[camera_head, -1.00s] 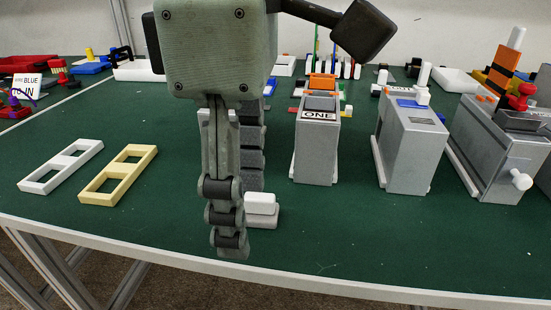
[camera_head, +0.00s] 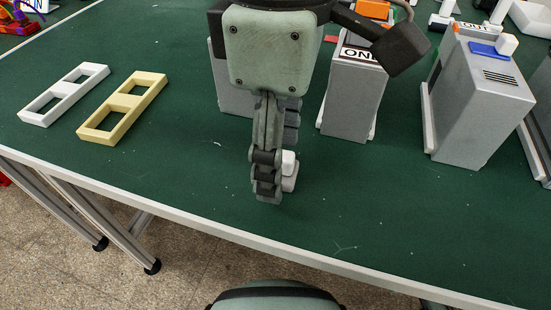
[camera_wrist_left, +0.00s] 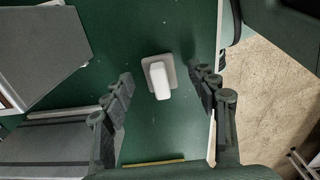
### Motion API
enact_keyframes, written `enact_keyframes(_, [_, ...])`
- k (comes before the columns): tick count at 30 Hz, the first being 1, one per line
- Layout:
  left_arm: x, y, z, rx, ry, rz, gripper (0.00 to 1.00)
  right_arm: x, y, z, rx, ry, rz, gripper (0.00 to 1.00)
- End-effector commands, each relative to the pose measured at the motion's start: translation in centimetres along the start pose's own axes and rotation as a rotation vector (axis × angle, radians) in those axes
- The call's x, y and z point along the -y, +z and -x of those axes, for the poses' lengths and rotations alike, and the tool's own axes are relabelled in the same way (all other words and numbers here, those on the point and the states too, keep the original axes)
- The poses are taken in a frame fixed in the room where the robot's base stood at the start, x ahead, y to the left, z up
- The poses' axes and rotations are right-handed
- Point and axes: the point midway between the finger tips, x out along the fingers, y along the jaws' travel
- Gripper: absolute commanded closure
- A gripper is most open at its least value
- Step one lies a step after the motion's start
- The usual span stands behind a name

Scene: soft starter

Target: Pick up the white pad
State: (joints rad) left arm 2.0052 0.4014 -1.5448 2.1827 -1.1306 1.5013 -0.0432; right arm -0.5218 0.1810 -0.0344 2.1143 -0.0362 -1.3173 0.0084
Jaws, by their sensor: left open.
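The white pad (camera_wrist_left: 158,78) is a small rounded white block on a pale grey square base. In the left wrist view it lies between the two spread fingers of my left gripper (camera_wrist_left: 164,80), with green tabletop showing on both sides. In the head view the pad (camera_head: 289,163) is mostly hidden behind my left gripper (camera_head: 268,190), near the table's front edge. My left gripper points down and is open. I cannot tell whether the fingers are at the pad's height. My right gripper is not in view.
A white frame (camera_head: 44,114) and a yellow frame (camera_head: 98,134) lie to the left on the green table (camera_head: 190,110). Grey boxes stand behind and to the right, including the ONE box (camera_head: 350,100) and the OUT box (camera_head: 470,120). The front edge is close.

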Motion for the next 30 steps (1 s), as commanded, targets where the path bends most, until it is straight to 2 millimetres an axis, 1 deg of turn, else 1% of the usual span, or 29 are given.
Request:
enact_keyframes(3, [0.05, -0.03, -0.53, -0.001, -0.001, -0.001, 0.41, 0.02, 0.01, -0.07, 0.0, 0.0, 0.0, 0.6])
enact_keyframes(8, [0.03, -0.02, -0.52, -0.001, -0.001, 0.0, 0.41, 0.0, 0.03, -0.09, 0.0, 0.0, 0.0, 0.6])
enact_keyframes(11, [0.03, -0.02, -0.5, -0.001, 0.0, 0.0, 0.51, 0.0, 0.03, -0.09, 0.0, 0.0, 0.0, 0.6])
enact_keyframes(18, [0.02, -0.01, -0.48, -0.001, 0.0, 0.0, 0.81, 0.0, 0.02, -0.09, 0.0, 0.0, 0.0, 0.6])
enact_keyframes(20, [0.02, -0.01, -0.47, -0.001, 0.0, 0.0, 0.89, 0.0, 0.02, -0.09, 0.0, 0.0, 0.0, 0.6])
enact_keyframes(21, [0.01, -0.01, -0.47, -0.001, 0.0, 0.0, 0.91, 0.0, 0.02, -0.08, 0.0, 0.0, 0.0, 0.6])
enact_keyframes(30, [-0.03, 0.02, -0.13, 0.0, 0.001, 0.0, 0.91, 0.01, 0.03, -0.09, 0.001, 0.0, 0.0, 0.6])
